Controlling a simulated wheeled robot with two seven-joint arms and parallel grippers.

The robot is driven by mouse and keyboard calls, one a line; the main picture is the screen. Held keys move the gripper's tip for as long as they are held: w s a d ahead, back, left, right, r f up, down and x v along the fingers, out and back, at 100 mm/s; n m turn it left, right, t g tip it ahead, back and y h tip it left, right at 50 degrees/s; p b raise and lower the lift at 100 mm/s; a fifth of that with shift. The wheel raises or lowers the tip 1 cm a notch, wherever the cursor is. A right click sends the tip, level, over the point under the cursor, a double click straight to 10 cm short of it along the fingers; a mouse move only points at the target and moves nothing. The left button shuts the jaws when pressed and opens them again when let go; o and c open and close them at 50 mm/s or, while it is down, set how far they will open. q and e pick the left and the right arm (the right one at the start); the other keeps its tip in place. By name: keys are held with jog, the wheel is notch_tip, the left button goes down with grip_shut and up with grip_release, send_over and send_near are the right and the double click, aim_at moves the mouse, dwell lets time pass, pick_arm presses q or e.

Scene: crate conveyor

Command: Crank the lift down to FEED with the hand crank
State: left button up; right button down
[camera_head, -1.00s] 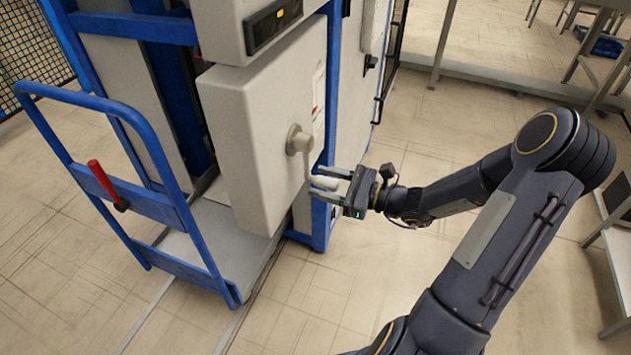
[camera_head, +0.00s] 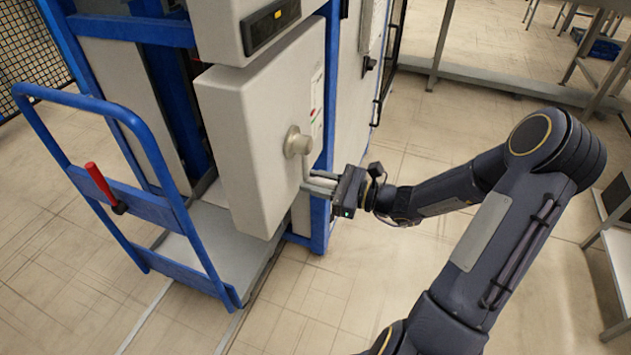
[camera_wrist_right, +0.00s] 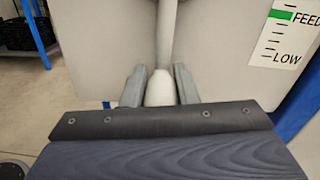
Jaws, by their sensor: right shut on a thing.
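The hand crank (camera_head: 297,142) has a round hub on the side of the grey lift housing (camera_head: 243,150), and its arm hangs down. My right gripper (camera_head: 318,183) is shut on the crank's handle at the arm's lower end. In the right wrist view the pale handle (camera_wrist_right: 160,88) sits between my two grey fingers, with the crank arm (camera_wrist_right: 167,35) rising above it. A scale label (camera_wrist_right: 285,30) there shows a green mark at FEED and LOW below it; no pointer is clear. My left gripper is not in view.
A blue cart frame (camera_head: 165,160) with a red-handled lever (camera_head: 100,183) stands left of the housing. A dark display box (camera_head: 270,25) is above. Tables (camera_head: 530,85) stand at the back right. The tiled floor below my right arm is clear.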

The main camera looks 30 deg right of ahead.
aim_at(309, 116)
jog(key=shift+d, duration=0.1)
jog(key=shift+w+d+n+b, duration=0.45)
jog(key=shift+w+d+n, duration=0.15)
jog(key=shift+n, duration=0.4)
jog(key=d+n, duration=0.1)
jog(key=w+n+b, duration=0.1)
jog(key=shift+w+d+r+n, duration=0.2)
jog(key=shift+d+r+n, duration=0.05)
jog(key=shift+d+n, duration=0.1)
jog(key=w+d+r+n+b, duration=0.1)
jog(key=n+b, duration=0.1)
jog(key=n, duration=0.1)
jog(key=w+d+r+n+b, duration=0.1)
jog(key=r+n+b, duration=0.1)
jog(key=w+d+r+n+b, duration=0.1)
jog(key=d+r+n+b, duration=0.1)
jog(key=n, duration=0.1)
jog(key=shift+w+r+n+b, duration=0.15)
jog(key=shift+w+n+b, duration=0.1)
jog(key=shift+n+b, duration=0.1)
jog(key=n, duration=0.1)
jog(key=r+n+b, duration=0.1)
jog(key=r+b, duration=0.1)
jog(key=shift+w+d+r+n+h, duration=0.2)
jog(key=shift+d+r+n+h, duration=0.1)
jog(key=shift+n, duration=0.1)
jog(key=shift+r+n+b, duration=0.75)
jog(key=shift+n+b, duration=0.05)
jog(key=shift+b, duration=0.05)
